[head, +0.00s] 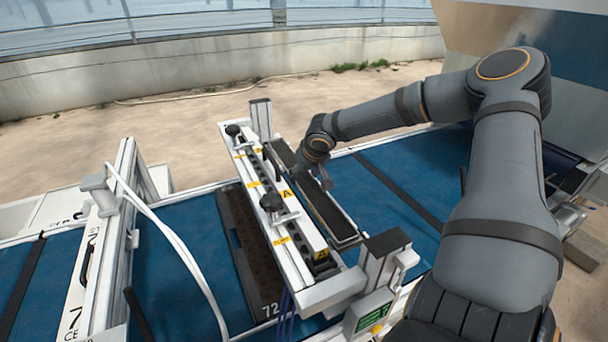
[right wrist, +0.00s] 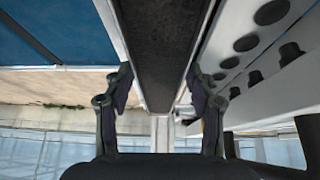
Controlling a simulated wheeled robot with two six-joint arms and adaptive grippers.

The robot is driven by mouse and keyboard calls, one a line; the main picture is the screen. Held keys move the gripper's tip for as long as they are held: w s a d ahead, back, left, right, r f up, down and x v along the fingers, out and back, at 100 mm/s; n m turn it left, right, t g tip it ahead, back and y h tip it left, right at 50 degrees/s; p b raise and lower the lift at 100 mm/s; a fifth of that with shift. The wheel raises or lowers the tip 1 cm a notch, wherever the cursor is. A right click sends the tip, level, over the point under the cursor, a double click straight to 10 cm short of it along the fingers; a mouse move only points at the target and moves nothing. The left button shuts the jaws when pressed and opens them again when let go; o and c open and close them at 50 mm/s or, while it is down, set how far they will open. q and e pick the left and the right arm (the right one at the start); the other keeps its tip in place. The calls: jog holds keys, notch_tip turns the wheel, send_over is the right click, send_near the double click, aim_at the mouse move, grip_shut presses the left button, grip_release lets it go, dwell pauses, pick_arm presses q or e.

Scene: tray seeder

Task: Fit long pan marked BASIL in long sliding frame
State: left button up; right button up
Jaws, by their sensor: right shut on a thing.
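A long narrow pan (head: 326,208) with a dark filling and pale rim lies along the right side of the white sliding frame (head: 262,192) in the head view. No BASIL mark is legible. My right gripper (head: 314,168) is shut on the pan near its far half. In the right wrist view the pan (right wrist: 165,50) runs between the two fingers of my right gripper (right wrist: 163,103), one on each side wall. Whether the pan is seated or held just above its support, I cannot tell. My left gripper is not in view.
The frame carries black knobs (head: 271,203) and yellow labels. A dark cell tray (head: 247,255) marked 72 lies on the blue belt (head: 390,180), left of and partly under the frame. A post with a green display (head: 372,312) stands at the near end. A white cable hangs at left.

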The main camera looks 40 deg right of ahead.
jog(key=o, duration=1.6)
jog(key=v, duration=0.6)
jog(key=shift+s+r, duration=0.2)
jog(key=shift+r, duration=0.05)
jog(key=shift+s+a+r, duration=0.15)
jog(key=shift+a+r, duration=0.05)
jog(key=shift+r, duration=0.2)
